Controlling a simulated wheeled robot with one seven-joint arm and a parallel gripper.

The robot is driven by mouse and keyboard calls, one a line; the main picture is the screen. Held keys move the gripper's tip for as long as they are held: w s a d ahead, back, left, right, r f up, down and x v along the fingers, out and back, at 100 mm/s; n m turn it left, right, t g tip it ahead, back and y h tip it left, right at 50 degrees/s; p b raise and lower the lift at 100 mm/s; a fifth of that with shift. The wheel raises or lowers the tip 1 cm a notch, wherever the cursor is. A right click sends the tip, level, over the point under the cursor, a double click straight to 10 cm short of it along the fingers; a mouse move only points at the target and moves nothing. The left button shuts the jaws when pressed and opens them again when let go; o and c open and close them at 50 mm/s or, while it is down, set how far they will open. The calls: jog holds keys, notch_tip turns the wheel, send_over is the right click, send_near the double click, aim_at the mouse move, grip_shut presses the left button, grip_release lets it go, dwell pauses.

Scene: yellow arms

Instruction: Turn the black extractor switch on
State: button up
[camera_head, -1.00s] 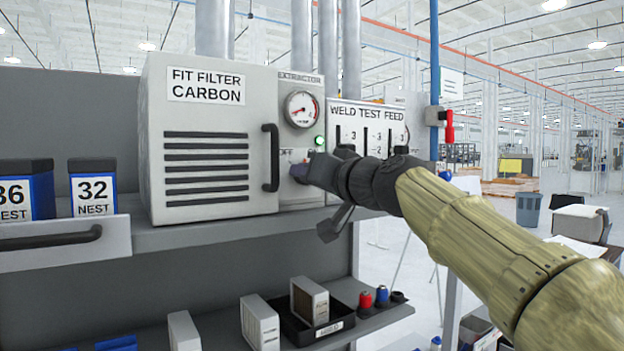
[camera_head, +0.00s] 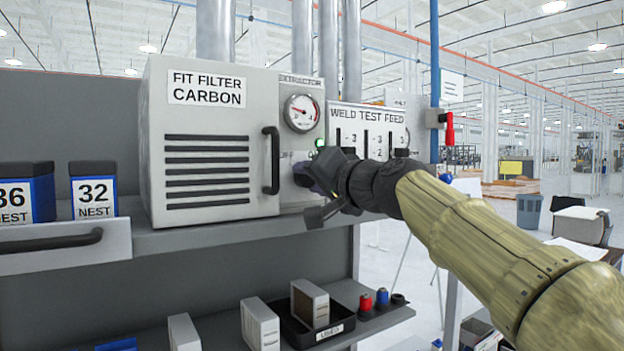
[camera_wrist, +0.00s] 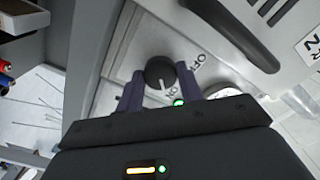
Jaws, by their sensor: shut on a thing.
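The black extractor switch (camera_wrist: 159,72) is a round knob on the light panel in the wrist view. Its white pointer line lies toward the "ON" mark, with the "OFF" lettering off to the upper right. My gripper (camera_wrist: 160,78) is shut on the knob, one purple finger on each side. A green lamp (camera_wrist: 180,102) glows beside the knob. In the head view my gripper (camera_head: 312,174) is at the extractor panel (camera_head: 289,87), below the round gauge (camera_head: 301,113), and largely hides the knob. The green lamp also shows there (camera_head: 320,143).
The filter box (camera_head: 207,140) with its black handle (camera_head: 271,160) stands just left of the gripper. The weld test feed panel (camera_head: 367,116) is to the right, behind my wrist. A lower shelf holds a black tray (camera_head: 293,332) and small parts.

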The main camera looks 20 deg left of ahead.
jog(key=o, duration=1)
jog(key=shift+s+d+f+b, duration=0.15)
jog(key=shift+s+d+b, duration=0.1)
jog(key=shift+d+b, duration=0.15)
jog(key=b+v, duration=0.8)
jog(key=v, duration=0.8)
jog(key=shift+s, duration=0.25)
jog(key=shift+d, duration=0.15)
